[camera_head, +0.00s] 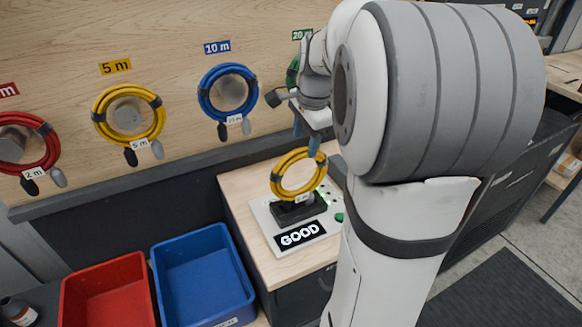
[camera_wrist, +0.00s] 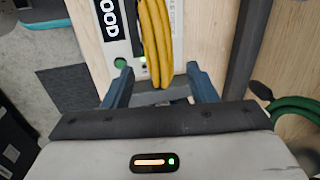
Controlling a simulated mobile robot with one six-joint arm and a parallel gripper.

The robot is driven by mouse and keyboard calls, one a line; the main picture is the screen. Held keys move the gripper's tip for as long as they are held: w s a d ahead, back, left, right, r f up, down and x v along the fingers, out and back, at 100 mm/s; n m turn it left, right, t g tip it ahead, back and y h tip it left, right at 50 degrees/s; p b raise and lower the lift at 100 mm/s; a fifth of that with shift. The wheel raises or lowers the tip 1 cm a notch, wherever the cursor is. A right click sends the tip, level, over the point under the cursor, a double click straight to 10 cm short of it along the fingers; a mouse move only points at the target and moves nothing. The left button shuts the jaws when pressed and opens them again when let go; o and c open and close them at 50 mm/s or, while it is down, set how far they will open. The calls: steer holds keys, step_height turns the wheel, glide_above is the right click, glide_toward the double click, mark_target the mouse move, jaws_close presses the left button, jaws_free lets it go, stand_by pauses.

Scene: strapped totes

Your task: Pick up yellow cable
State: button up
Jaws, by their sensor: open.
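A coiled yellow cable (camera_head: 277,178) with dark straps stands upright on the black block of a grey test station (camera_head: 262,213), whose sign reads GOOD. My gripper (camera_head: 307,138) is open just above the coil's upper right edge in the head view. In the wrist view the yellow cable (camera_wrist: 156,35) shows between the two blue-grey fingers of my gripper (camera_wrist: 161,88), apart from both. A second yellow coil (camera_head: 99,118) hangs on the wall under a 5 m label.
A red coil (camera_head: 49,150) and a blue coil (camera_head: 204,98) hang on the wall. A green coil (camera_head: 292,72) is partly behind my arm. A red bin (camera_head: 72,285) and a blue bin (camera_head: 163,272) stand left of the station's wooden bench (camera_head: 238,186).

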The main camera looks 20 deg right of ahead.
mark_target(301, 150)
steer(key=f, duration=0.2)
steer(key=w+f, duration=0.1)
steer(key=f, duration=0.1)
steer(key=f+p, duration=0.1)
steer(key=f, duration=0.1)
steer(key=shift+w+a, duration=0.2)
steer(key=shift+a, duration=0.1)
steer(key=shift+r, duration=0.1)
steer(key=shift+c, duration=0.4)
steer(key=c, duration=1)
jaws_close()
